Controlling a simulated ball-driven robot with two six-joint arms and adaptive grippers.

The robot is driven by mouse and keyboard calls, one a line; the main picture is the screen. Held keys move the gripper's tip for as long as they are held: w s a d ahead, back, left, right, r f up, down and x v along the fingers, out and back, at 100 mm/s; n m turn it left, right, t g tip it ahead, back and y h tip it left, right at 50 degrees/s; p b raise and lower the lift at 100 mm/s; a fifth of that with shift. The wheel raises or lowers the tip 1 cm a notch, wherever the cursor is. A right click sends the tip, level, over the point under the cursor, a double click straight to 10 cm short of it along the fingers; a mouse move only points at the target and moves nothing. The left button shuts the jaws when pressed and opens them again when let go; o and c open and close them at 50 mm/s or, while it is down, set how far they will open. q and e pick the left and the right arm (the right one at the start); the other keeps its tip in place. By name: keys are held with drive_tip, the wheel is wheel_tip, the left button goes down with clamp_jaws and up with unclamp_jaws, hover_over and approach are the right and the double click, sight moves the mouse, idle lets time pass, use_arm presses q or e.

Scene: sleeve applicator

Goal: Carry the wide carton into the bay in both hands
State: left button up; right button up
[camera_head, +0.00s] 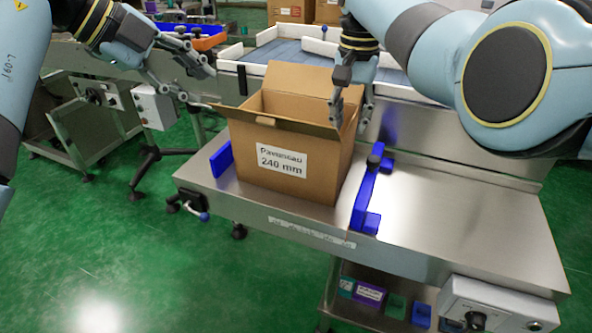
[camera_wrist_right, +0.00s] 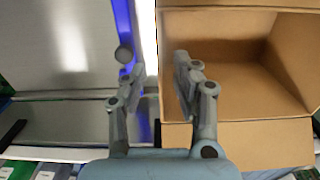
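The wide carton (camera_head: 290,155) is brown cardboard with its top open and a white label reading 240 mm. It stands upright on the steel table between blue guides. My left gripper (camera_head: 196,82) is open and empty, beyond and left of the carton, apart from it. My right gripper (camera_head: 350,120) is open at the carton's right wall. In the right wrist view, my right gripper (camera_wrist_right: 154,60) has the wall's edge between its parted fingers, one finger over the carton's inside (camera_wrist_right: 220,60), one outside. Whether they touch the cardboard cannot be told.
A blue guide with a dark knob (camera_head: 368,190) stands right of the carton; another blue guide (camera_head: 221,159) is at its left. The steel table (camera_head: 460,225) is clear on the right. A walled conveyor (camera_head: 285,50) lies behind. Small coloured bins (camera_head: 396,305) sit below.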

wheel_tip(320, 180, up, 6)
drive_tip(key=shift+r, duration=0.2)
idle(0.4)
